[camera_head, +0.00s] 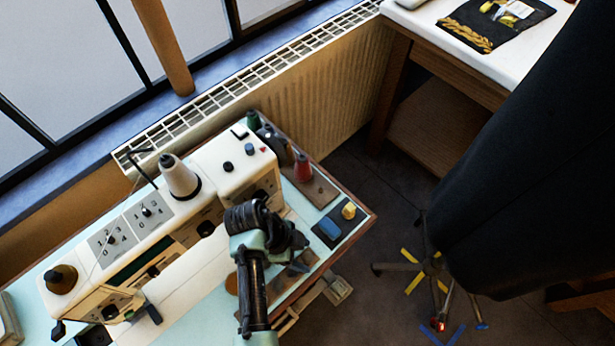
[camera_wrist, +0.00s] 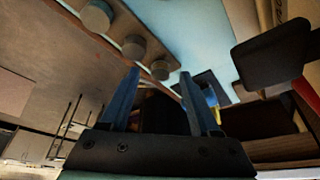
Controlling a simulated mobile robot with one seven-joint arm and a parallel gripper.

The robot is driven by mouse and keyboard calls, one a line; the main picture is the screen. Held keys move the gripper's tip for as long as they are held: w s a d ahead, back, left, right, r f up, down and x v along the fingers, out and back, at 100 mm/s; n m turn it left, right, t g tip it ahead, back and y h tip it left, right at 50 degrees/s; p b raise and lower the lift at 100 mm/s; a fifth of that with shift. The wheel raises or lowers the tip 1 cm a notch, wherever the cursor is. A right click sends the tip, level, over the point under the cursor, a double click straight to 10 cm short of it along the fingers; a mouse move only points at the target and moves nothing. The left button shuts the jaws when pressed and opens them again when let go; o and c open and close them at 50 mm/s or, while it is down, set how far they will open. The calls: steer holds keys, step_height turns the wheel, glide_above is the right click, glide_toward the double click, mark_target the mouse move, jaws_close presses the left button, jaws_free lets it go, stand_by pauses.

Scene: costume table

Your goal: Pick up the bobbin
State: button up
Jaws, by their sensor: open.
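In the head view a small yellow spool-like piece (camera_head: 348,211) stands on a dark mat at the right end of the sewing table. It may be the bobbin, but it is too small to be sure. A blue block (camera_head: 330,228) lies beside it on the same mat (camera_head: 347,232). My gripper (camera_wrist: 158,74) is open in the wrist view, with its two blue fingers apart and nothing seen held between them. In the head view my arm reaches over the sewing machine's right end, left of the mat. The fingertips are hard to make out there.
Black cloth (camera_head: 540,170) hangs at the right. Round grey pegs (camera_wrist: 133,47) are near my fingers.

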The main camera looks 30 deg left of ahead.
steer(key=shift+d+f, duration=0.1)
steer(key=shift+f, duration=0.15)
jaws_close()
stand_by(0.3)
